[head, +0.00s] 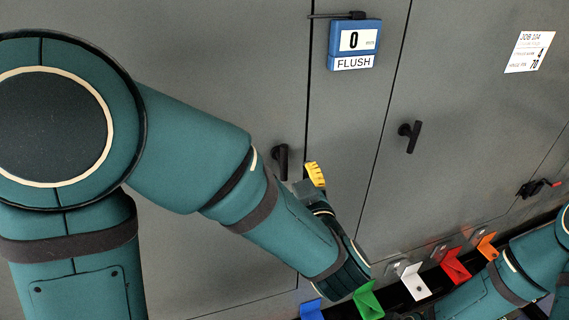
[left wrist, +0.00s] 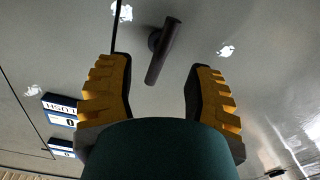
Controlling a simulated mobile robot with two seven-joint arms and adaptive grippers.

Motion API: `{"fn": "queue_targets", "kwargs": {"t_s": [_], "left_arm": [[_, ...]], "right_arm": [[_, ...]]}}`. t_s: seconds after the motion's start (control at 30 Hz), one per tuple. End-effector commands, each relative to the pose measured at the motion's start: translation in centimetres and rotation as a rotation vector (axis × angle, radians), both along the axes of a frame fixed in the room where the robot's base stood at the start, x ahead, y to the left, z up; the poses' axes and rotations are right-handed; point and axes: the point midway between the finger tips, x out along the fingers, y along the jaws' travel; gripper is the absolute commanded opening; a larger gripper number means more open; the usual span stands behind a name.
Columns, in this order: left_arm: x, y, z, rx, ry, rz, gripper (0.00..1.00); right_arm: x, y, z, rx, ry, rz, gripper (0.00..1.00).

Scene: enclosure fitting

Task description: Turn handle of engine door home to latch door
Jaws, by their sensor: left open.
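A black bar handle (head: 282,162) stands roughly upright on the grey left door panel (head: 225,60), near its right seam. The same handle (left wrist: 163,50) shows tilted in the left wrist view, ahead of and between my fingers, with no contact visible. My left gripper (head: 316,176) is open, with yellow-padded fingers, just right of the handle in the head view. Its two fingers (left wrist: 158,68) are spread and empty in the left wrist view. A second black handle (head: 410,136) is on the right panel. My right arm enters at lower right; its gripper is not visible.
A blue gauge (head: 354,44) reading 0, marked FLUSH, hangs near the top seam. A job card (head: 530,52) is at upper right. Blue, green (head: 368,300), white (head: 414,282), red (head: 455,266) and orange (head: 487,246) brackets line the lower edge.

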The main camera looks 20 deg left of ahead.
Motion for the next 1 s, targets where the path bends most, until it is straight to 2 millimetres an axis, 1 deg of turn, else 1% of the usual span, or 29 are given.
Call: {"fn": "queue_targets", "kwargs": {"t_s": [0.03, 0.2, 0.4, 0.9, 0.97, 1.0], "left_arm": [[-0.9, -0.7, 0.0, 0.002, -0.001, -0.005, 0.52], [-3.3, -2.3, 0.0, 0.001, 0.000, -0.004, 0.52], [-4.8, -3.2, 0.0, 0.002, 0.001, -0.001, 0.52], [-4.9, -3.3, 0.0, 0.001, 0.001, 0.001, 0.52], [-4.8, -3.3, -0.3, -0.001, 0.005, -0.004, 0.52], [-4.4, -3.3, -0.9, -0.005, 0.013, -0.013, 0.52]], "right_arm": [[0.0, 0.0, 0.0, 0.000, 0.000, 0.000, 0.00], [0.0, 0.0, 0.0, 0.000, 0.000, 0.000, 0.00], [0.0, 0.0, 0.0, 0.000, 0.000, 0.000, 0.00], [0.0, 0.0, 0.0, 0.000, 0.000, 0.000, 0.00], [0.0, 0.0, -0.1, 0.000, 0.000, 0.000, 0.00], [0.0, 0.0, -0.3, 0.000, 0.001, 0.000, 0.00]]}}
